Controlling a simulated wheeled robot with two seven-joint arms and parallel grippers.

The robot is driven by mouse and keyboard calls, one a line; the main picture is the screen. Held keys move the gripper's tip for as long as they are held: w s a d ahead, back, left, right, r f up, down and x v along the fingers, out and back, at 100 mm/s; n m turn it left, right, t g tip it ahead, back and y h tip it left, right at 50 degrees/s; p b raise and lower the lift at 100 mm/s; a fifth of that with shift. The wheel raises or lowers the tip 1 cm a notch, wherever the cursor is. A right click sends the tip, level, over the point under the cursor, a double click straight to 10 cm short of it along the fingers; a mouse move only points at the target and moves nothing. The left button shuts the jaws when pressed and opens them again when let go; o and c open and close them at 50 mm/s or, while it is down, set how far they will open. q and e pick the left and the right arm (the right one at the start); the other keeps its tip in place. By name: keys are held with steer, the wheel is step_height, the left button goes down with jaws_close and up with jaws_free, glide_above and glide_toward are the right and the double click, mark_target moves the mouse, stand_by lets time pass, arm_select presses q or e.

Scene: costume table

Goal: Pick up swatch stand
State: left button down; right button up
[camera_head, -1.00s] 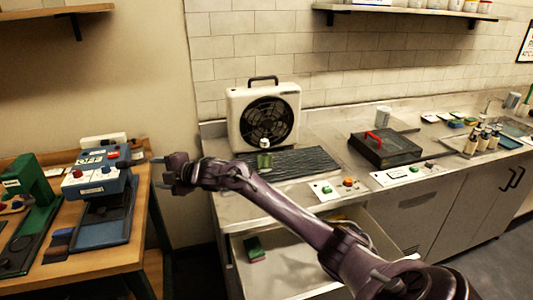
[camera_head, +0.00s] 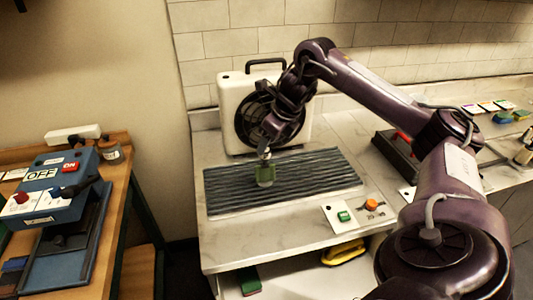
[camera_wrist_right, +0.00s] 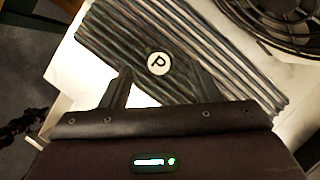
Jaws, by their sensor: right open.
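The swatch stand (camera_head: 265,175) appears to be the small green piece standing on the dark ribbed mat (camera_head: 325,178) in front of the fan. In the right wrist view its top seems to be the round white disc marked P (camera_wrist_right: 159,63). My right gripper (camera_head: 265,152) points down right over the stand and hides its top in the head view. In the wrist view the open fingers lie on either side of the disc; I cannot tell whether they touch it. My left gripper is not in view.
The white fan (camera_head: 236,110) stands close behind the mat. A plate with green and orange buttons (camera_head: 354,214) lies at the front right. An open drawer (camera_head: 300,280) is below the counter. A wooden table (camera_head: 115,190) with a blue ON/OFF machine (camera_head: 50,185) stands left.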

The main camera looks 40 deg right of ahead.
mark_target(263, 156)
steer(key=shift+b+x, duration=0.3)
steer(key=shift+x, duration=0.9)
steer(key=p+x, duration=0.1)
steer(key=x, duration=0.3)
steer(key=shift+s+a+f+p, duration=0.1)
steer(key=shift+p, duration=0.2)
steer(key=shift+f, duration=0.25)
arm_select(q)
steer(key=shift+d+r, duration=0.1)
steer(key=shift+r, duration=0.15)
arm_select(e)
steer(key=shift+r, duration=0.1)
jaws_close()
